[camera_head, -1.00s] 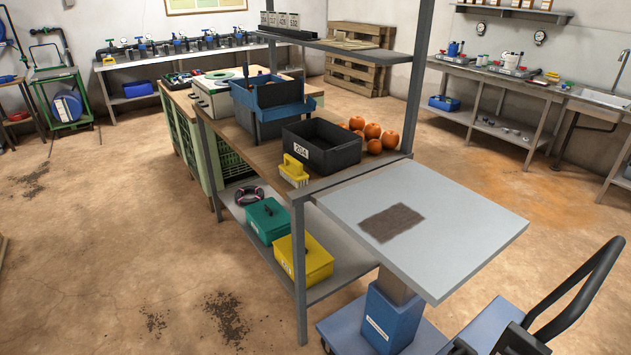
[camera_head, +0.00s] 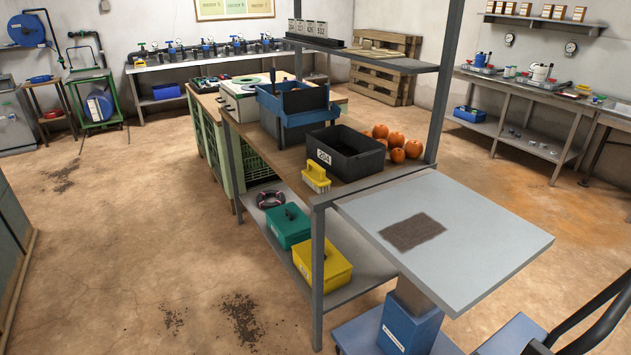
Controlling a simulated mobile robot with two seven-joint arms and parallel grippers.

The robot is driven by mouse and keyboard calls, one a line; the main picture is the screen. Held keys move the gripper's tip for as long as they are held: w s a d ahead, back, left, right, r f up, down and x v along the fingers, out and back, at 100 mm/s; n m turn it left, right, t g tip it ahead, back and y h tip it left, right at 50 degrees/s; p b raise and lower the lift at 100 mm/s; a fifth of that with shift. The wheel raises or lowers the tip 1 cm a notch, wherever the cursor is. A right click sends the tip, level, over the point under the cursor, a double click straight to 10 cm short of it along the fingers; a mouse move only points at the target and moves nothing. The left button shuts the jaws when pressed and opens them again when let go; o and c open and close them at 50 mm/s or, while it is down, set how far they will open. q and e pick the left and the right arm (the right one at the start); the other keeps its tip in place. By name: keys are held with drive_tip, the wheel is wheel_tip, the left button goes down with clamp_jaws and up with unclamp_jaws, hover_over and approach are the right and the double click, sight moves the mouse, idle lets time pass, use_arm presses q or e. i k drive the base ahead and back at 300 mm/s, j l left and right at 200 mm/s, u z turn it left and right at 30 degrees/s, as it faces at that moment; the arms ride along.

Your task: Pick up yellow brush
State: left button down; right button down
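A yellow brush (camera_head: 316,177) with pale bristles and a handle on top stands at the near left corner of the wooden bench (camera_head: 268,153). It is just left of a black crate (camera_head: 346,160) labelled 204; whether they touch I cannot tell. Neither of my grippers is in view.
Blue bins (camera_head: 290,105) and several orange round fruits (camera_head: 398,140) share the bench. A grey post (camera_head: 318,265) rises below the brush. Green (camera_head: 288,226) and yellow (camera_head: 322,270) boxes sit on the lower shelf. A grey lift table (camera_head: 460,240) stands at the front right. Open floor lies left.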

sight(314, 176)
drive_tip(key=k+j+z, duration=0.1)
drive_tip(key=i+j+z, duration=0.1)
drive_tip(key=i+j, duration=0.15)
drive_tip(key=i+j+z, duration=0.1)
drive_tip(key=j, duration=0.25)
drive_tip(key=i+j+z, duration=0.1)
drive_tip(key=i+j, duration=0.25)
drive_tip(key=i+j+z, duration=0.1)
drive_tip(key=j, duration=0.25)
drive_tip(key=i+j+z, duration=0.1)
drive_tip(key=i+j, duration=0.2)
drive_tip(key=i+j+z, duration=0.1)
drive_tip(key=j, duration=0.3)
drive_tip(key=i, duration=0.05)
